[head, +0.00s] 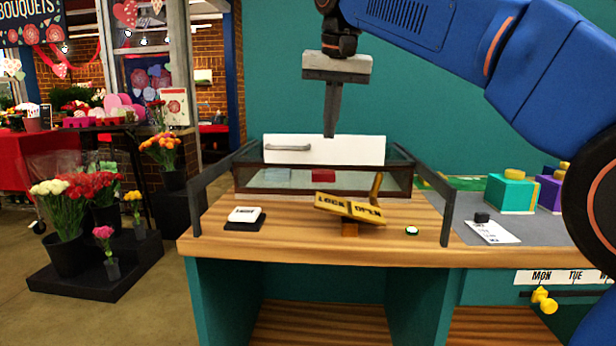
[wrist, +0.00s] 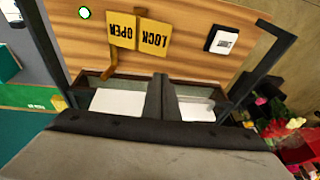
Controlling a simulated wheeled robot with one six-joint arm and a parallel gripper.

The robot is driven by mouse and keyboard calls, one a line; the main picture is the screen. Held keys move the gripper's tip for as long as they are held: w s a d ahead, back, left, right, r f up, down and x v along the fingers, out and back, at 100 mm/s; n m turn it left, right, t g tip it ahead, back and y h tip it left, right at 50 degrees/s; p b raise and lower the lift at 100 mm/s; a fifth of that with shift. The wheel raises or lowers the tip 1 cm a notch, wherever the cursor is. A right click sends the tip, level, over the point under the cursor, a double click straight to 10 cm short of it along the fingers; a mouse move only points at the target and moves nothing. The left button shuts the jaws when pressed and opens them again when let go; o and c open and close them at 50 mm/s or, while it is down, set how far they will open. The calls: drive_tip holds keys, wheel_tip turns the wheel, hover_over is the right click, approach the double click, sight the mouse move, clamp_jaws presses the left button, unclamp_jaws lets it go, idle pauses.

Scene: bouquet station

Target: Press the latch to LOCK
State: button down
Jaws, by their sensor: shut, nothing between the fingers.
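The latch (head: 350,207) is a yellow rocker plate on a small wooden post at the front of the wooden counter. Its left half reads LOCK and its right half reads OPEN. It tilts, with the LOCK end higher and the OPEN end lower. A brown-yellow lever (head: 376,185) rises behind the OPEN half. In the wrist view the latch (wrist: 139,35) appears upside down, with LOCK on the right. My gripper (head: 331,134) is shut and empty, pointing down, above and behind the latch and apart from it. Its fingers also show in the wrist view (wrist: 163,78).
A glass-sided case (head: 300,180) with a white handled panel (head: 345,150) stands behind the latch. Dark side rails (head: 447,208) flank the counter. A white switch on a black base (head: 245,216) sits left, a small round button (head: 411,231) right. Bare wood surrounds the latch.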

drive_tip(key=shift+w+a+r, duration=0.1)
drive_tip(key=shift+w+a, duration=0.05)
drive_tip(key=shift+a, duration=0.2)
hover_over(318, 194)
drive_tip(key=f, duration=1.2)
drive_tip(key=shift+s+d+f, duration=0.1)
drive_tip(key=shift+s+d, duration=0.1)
drive_tip(key=shift+d, duration=0.05)
drive_tip(key=shift+a+f, duration=0.15)
drive_tip(key=shift+f, duration=0.5)
